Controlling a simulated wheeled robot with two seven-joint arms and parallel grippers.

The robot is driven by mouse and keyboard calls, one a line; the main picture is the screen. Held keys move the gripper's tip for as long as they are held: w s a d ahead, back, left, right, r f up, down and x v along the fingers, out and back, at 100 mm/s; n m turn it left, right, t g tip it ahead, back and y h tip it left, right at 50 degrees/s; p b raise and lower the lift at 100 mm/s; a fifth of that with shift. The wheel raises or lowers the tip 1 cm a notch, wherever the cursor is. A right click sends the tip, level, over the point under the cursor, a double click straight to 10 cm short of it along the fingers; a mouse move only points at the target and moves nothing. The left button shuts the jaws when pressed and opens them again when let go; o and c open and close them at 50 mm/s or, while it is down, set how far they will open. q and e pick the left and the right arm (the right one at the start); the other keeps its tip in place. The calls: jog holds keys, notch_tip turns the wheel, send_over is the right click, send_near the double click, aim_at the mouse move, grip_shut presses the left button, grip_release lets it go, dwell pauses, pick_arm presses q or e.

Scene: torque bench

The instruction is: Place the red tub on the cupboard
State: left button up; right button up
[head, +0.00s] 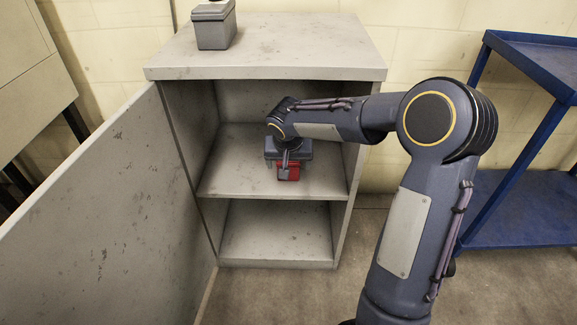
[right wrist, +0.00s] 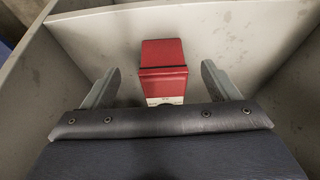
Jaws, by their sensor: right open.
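The red tub (head: 289,172) is inside the open cupboard (head: 262,72), at its middle shelf (head: 228,178). In the head view my right gripper (head: 287,166) is in front of the tub and hides much of it. In the right wrist view the red tub (right wrist: 164,68) shows between the two fingers of my right gripper (right wrist: 160,85). The fingers are apart, with a gap on each side of the tub. A pale label shows low on the tub, partly hidden by the gripper body. My left gripper is not in view.
A grey lidded box (head: 215,28) stands on the cupboard top at the back left; the rest of the top is bare. The cupboard door (head: 110,215) stands open at the left. The lower compartment (head: 275,230) looks empty. A blue trolley (head: 520,205) stands at the right.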

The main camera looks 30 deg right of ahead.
jog(key=s+a+r+n+y, duration=0.1)
jog(key=s+a+y, duration=0.1)
jog(key=s, duration=0.7)
jog(key=s+a+r+n+t+y, duration=0.1)
jog(key=s+a, duration=0.4)
jog(key=s, duration=0.5)
jog(key=s+a+r+n+y, duration=0.2)
jog(key=s+a+r+y, duration=0.1)
jog(key=s, duration=0.6)
jog(key=shift+s+a+r+n+t, duration=0.2)
jog(key=shift+s+a+n+t, duration=0.15)
jog(key=shift+a, duration=0.4)
